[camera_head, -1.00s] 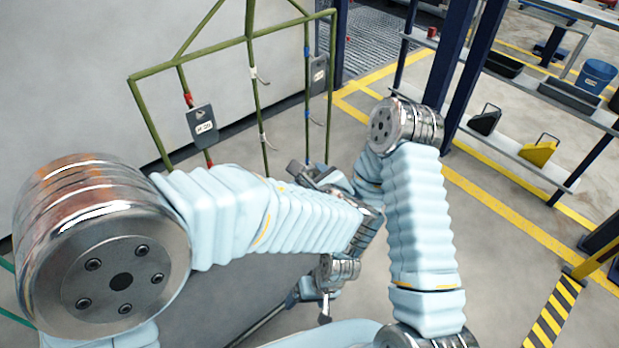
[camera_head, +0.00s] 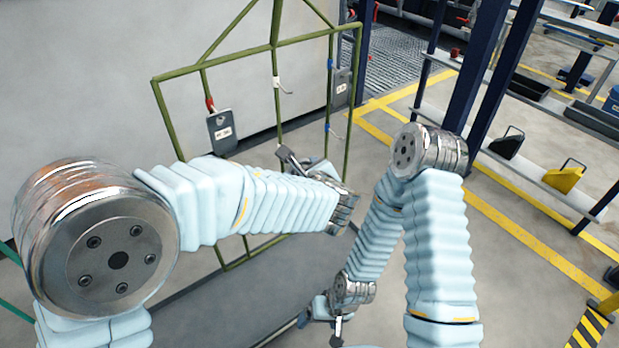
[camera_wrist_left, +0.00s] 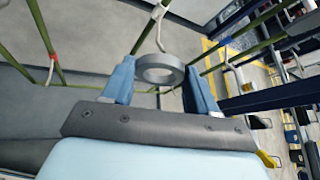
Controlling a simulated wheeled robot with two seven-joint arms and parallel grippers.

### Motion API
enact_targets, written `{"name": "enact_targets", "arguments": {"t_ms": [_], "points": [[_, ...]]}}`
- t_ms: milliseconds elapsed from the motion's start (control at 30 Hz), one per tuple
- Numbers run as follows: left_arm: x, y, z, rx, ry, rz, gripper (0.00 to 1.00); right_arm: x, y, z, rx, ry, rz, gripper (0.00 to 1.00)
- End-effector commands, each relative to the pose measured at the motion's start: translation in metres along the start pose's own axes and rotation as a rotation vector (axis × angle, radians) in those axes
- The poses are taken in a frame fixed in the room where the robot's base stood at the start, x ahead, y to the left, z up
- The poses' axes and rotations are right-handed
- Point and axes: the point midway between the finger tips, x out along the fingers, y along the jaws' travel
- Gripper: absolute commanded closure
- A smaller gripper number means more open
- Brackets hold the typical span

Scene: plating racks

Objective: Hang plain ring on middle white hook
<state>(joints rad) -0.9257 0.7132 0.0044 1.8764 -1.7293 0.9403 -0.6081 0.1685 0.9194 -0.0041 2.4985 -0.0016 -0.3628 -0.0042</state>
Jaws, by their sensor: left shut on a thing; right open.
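The plain grey ring (camera_wrist_left: 143,68) is between the blue fingers of my left gripper (camera_wrist_left: 160,78) in the left wrist view, and the gripper is shut on it. A white hook (camera_wrist_left: 158,13) hangs just beyond the ring; its curved end appears close to the ring's far rim, and I cannot tell if they touch. In the head view my left gripper (camera_head: 288,158) is at the rack's middle post, and the ring is not clear there. An upper white hook (camera_head: 284,87) is on that post. My right gripper (camera_head: 337,328) is open, low and away from the rack.
The green rack frame (camera_head: 225,66) stands before a pale wall. A grey tagged plate (camera_head: 221,131) hangs at its red-marked left post, another (camera_head: 341,88) at the blue-marked right.

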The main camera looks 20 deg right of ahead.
Motion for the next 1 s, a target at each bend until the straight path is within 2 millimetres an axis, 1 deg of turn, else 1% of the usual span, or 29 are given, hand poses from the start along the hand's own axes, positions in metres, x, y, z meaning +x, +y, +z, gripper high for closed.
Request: {"name": "enact_targets", "arguments": {"t_ms": [133, 1000], "points": [[0.0031, 0.0005, 0.0021, -0.001, -0.001, 0.000, 0.78, 0.0006, 0.0006, -0.0002, 0.001, 0.001, 0.001, 0.13], [0.0071, 0.0016, 0.0051, -0.001, -0.001, 0.000, 0.78, 0.0040, 0.0018, -0.0001, 0.001, 0.000, 0.001, 0.13]]}}
